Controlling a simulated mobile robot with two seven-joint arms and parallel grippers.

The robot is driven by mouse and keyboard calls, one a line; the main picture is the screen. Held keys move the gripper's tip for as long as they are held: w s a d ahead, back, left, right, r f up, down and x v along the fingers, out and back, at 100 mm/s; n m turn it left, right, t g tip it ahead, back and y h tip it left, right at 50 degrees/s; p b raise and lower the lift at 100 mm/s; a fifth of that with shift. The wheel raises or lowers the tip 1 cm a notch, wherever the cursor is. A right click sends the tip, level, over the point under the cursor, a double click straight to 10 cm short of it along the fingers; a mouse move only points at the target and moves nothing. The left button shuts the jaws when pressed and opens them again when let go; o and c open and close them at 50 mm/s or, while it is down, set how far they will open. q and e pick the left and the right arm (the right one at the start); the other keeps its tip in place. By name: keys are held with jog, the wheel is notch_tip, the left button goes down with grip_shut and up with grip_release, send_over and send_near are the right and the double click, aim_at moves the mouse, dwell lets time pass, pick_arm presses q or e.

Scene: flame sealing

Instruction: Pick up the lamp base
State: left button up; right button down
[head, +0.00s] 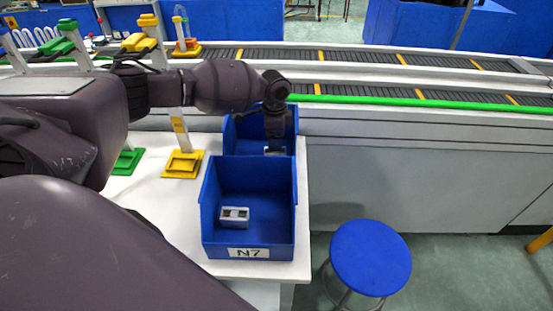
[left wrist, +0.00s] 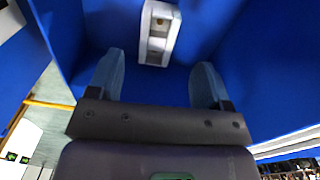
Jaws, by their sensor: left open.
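A small grey-white lamp base (head: 274,151) lies in the rear blue bin, mostly hidden by my left gripper (head: 275,138). In the left wrist view this lamp base (left wrist: 157,35) lies on the blue bin floor, just beyond the fingertips and between their lines. My left gripper (left wrist: 157,75) is open, with nothing between its fingers, and reaches down into the rear bin (head: 231,138). A second similar grey-white part (head: 235,213) lies in the front blue bin labelled N7. My right gripper is not in view.
The front bin (head: 248,240) stands on the white table (head: 165,213), directly before the rear bin. Its walls rise close around the parts. A conveyor (head: 420,95) runs behind. A blue stool (head: 370,257) stands right of the table. Yellow (head: 183,165) and green stands are at left.

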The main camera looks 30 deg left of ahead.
pick_arm(q)
jog(key=shift+f+b, duration=0.3)
jog(key=shift+f, duration=0.1)
jog(key=f+b, duration=0.1)
jog(key=f, duration=0.1)
jog(key=f+b, duration=0.1)
jog(key=f, duration=0.1)
jog(key=shift+s+d+f+b, duration=0.1)
jog(key=shift+d+b, duration=0.1)
jog(key=shift+b, duration=0.1)
jog(key=shift+f, duration=0.15)
jog(key=shift+r, duration=0.2)
jog(key=c, duration=1)
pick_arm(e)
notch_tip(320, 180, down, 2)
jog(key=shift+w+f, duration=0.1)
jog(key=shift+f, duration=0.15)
